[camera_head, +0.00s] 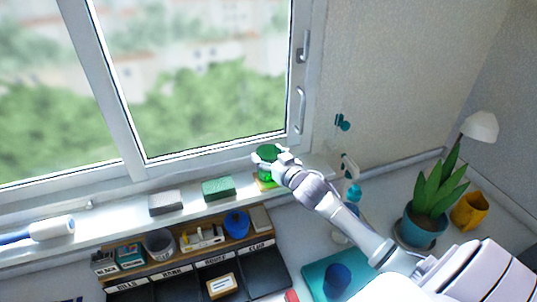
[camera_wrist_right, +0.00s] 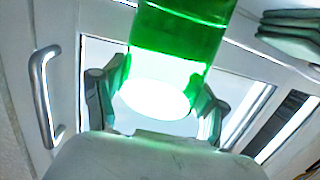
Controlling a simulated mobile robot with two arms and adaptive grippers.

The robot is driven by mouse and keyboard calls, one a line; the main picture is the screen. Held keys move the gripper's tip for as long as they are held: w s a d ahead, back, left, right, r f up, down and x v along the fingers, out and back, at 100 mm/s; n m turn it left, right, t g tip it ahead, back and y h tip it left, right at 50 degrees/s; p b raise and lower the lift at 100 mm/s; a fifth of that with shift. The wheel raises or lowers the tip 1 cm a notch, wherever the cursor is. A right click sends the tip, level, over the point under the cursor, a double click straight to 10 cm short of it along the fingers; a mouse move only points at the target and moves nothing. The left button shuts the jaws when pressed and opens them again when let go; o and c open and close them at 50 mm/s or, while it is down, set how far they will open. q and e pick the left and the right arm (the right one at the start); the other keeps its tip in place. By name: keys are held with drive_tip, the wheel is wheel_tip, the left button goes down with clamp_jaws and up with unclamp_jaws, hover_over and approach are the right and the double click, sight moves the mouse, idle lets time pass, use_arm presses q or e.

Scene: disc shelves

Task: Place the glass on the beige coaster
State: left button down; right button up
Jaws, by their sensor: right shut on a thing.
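My right gripper (camera_head: 272,160) reaches over the right end of the window sill and is shut on a green see-through glass (camera_head: 267,174). In the right wrist view the glass (camera_wrist_right: 180,42) stands between the two fingers of the gripper (camera_wrist_right: 158,98). A flat orange-tan piece (camera_head: 265,186) shows just below the glass in the head view. I cannot tell whether it is the beige coaster, or whether the glass touches it. My left gripper is out of view.
A green block (camera_head: 217,188) and a grey block (camera_head: 165,203) lie on the sill left of the glass. A wooden organizer (camera_head: 187,250) stands below the sill. A potted plant (camera_head: 437,198), an orange mug (camera_head: 469,210) and a lamp (camera_head: 480,127) stand at right.

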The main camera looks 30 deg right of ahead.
drive_tip(key=shift+f, duration=0.25)
drive_tip(key=shift+f, duration=0.1)
drive_tip(key=o, duration=1.8)
drive_tip(key=s+r+b, duration=0.2)
drive_tip(key=s, duration=1)
drive_tip(key=shift+a, duration=0.35)
